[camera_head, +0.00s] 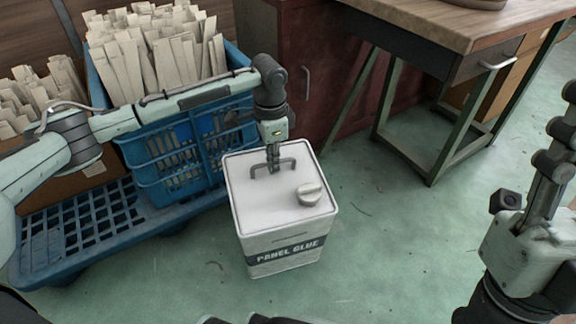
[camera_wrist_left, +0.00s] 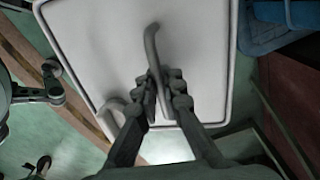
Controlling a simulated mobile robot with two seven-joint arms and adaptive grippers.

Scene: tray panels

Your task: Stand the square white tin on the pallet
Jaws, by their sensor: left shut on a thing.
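The square white tin (camera_head: 285,215), marked PANEL GLUE, is upright in the middle of the head view, with a grey handle and a round white cap on its top. My left gripper (camera_head: 273,165) is shut on the tin's handle from above; the handle also shows between the fingers in the left wrist view (camera_wrist_left: 152,50). The blue pallet (camera_head: 85,225) lies on the floor to the left of the tin, its front left part bare. Whether the tin touches the floor I cannot tell. My right arm is at the right edge; its fingers are not clearly seen.
A blue crate (camera_head: 190,150) full of pale wood strips stands on the pallet's back right. A cardboard box (camera_head: 90,185) with more strips is behind on the left. A dark red cabinet (camera_head: 330,75) and a workbench (camera_head: 455,25) stand behind. The green floor (camera_head: 400,245) at right is clear.

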